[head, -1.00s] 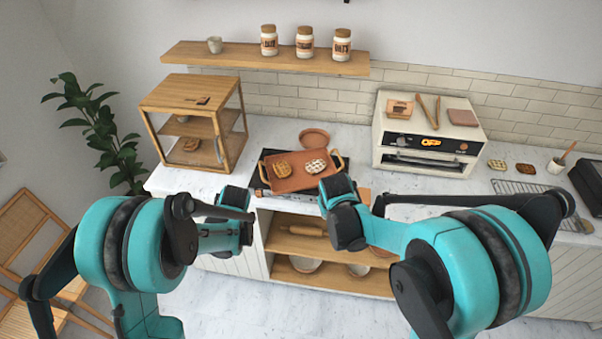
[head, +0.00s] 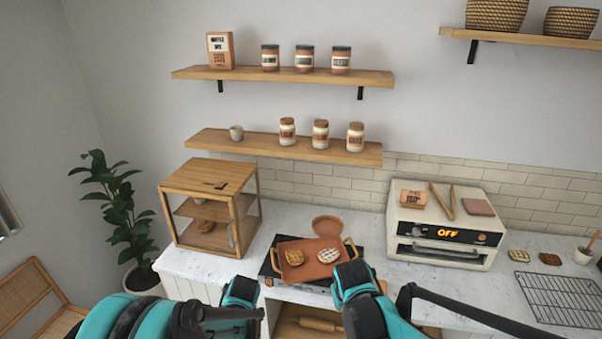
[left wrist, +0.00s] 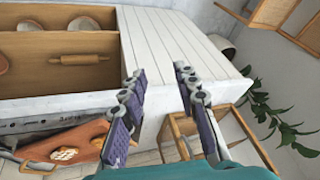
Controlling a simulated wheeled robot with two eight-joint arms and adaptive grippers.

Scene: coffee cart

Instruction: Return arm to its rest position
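My left arm (head: 130,316) comes in at the lower left of the head view. Its gripper fingers are not visible there. In the left wrist view my left gripper (left wrist: 160,85) has its two fingers spread apart, with nothing between them. Beyond them is the cabinet's white panelled side. My right arm (head: 362,303) reaches up at the lower middle of the head view, just in front of the terracotta tray. No fingers of my right gripper show.
The terracotta tray (head: 318,272) holds two round pastries on the cooktop. A wooden display case (head: 238,207) stands left and an oven (head: 443,254) reading OFF stands right. A wire rack (head: 562,300) lies farther right. The left wrist view shows a rolling pin (left wrist: 82,60) in the cabinet.

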